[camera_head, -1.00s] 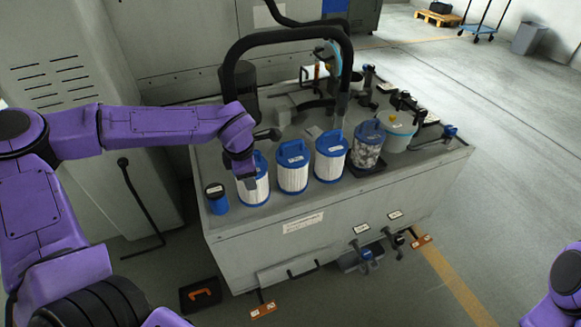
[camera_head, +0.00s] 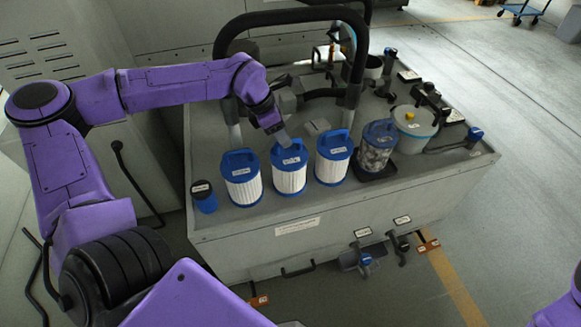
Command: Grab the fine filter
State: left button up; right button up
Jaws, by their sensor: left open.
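Three white pleated filter cartridges with blue caps, blue bases and blue handles stand upright in a row on the grey bench: a left one (camera_head: 241,187), a middle one (camera_head: 289,178) and a right one (camera_head: 333,168). Their labels are too small to read, so I cannot tell which is the fine filter. My left gripper (camera_head: 284,139) is open, at the handle of the middle cartridge, with its grey finger over the cap. I cannot tell whether it touches the handle. My right gripper is out of view; only purple arm parts show at the bottom right.
A clear canister (camera_head: 376,150) with grey contents stands on a black tray right of the cartridges, beside a whitish bucket (camera_head: 414,131). A small dark blue can (camera_head: 204,198) is at the left. The bench front edge (camera_head: 330,213) is clear.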

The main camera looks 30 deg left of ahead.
aim_at(289, 164)
pick_arm(q)
jog(key=x, duration=0.4)
jog(key=shift+w+f, duration=0.1)
jog(key=shift+f, duration=0.3)
grip_shut()
jog(key=shift+r, duration=0.1)
dwell(0.9)
